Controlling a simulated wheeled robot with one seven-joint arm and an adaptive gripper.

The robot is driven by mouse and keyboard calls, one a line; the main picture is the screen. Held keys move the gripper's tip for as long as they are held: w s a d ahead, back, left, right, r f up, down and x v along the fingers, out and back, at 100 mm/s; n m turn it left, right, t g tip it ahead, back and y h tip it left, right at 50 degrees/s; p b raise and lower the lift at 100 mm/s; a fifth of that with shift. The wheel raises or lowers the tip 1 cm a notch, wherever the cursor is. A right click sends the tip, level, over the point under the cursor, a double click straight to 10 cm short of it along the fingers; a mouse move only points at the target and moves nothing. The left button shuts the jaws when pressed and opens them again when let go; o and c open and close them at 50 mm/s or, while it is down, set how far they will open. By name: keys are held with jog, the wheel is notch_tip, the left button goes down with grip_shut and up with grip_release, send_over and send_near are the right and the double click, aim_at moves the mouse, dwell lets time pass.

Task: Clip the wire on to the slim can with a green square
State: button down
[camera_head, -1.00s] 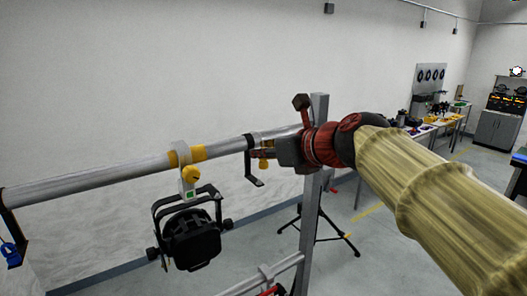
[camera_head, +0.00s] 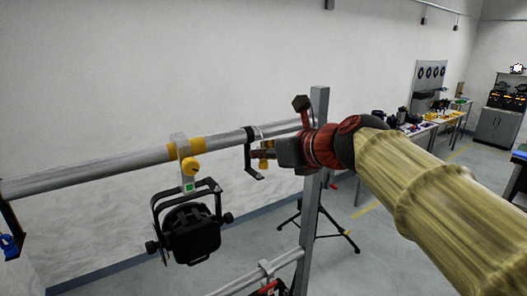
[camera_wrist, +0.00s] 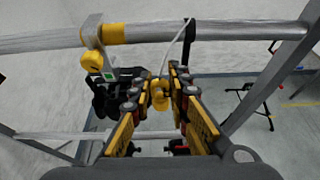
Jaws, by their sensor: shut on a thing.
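A black can (camera_head: 190,235) hangs below the silver pipe (camera_head: 90,173) on a clamp with a yellow knob (camera_head: 190,164) and a green square (camera_head: 189,187). In the wrist view the can (camera_wrist: 110,97) is left of my gripper, and its green square (camera_wrist: 108,75) shows below the pipe. My gripper (camera_wrist: 160,100) is shut on a small yellow clip (camera_wrist: 159,90), right of the can and below the pipe. A pale wire (camera_wrist: 183,42) runs from near the pipe down towards the clip; its lower end is partly hidden by the fingers.
A grey upright post (camera_head: 312,200) stands just beyond my gripper. A black hooked bracket (camera_head: 250,155) hangs on the pipe between can and gripper. A lower rail (camera_head: 245,285) runs below. A black tripod (camera_head: 320,225) and work tables (camera_head: 435,125) stand farther back.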

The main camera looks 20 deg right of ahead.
notch_tip(320, 180, down, 7)
jog(key=b, duration=0.5)
jog(key=shift+f, duration=0.15)
dwell(2.3)
dwell(0.3)
jog(key=shift+w+a+f+p, duration=0.2)
jog(key=shift+w+a+p, duration=1.6)
jog(key=shift+w+a, duration=0.75)
jog(key=shift+w+a+f+p, duration=0.15)
jog(key=shift+w+a+p, duration=1.6)
jog(key=shift+w+a, duration=0.75)
jog(key=shift+a, duration=0.15)
jog(key=shift+b, duration=1)
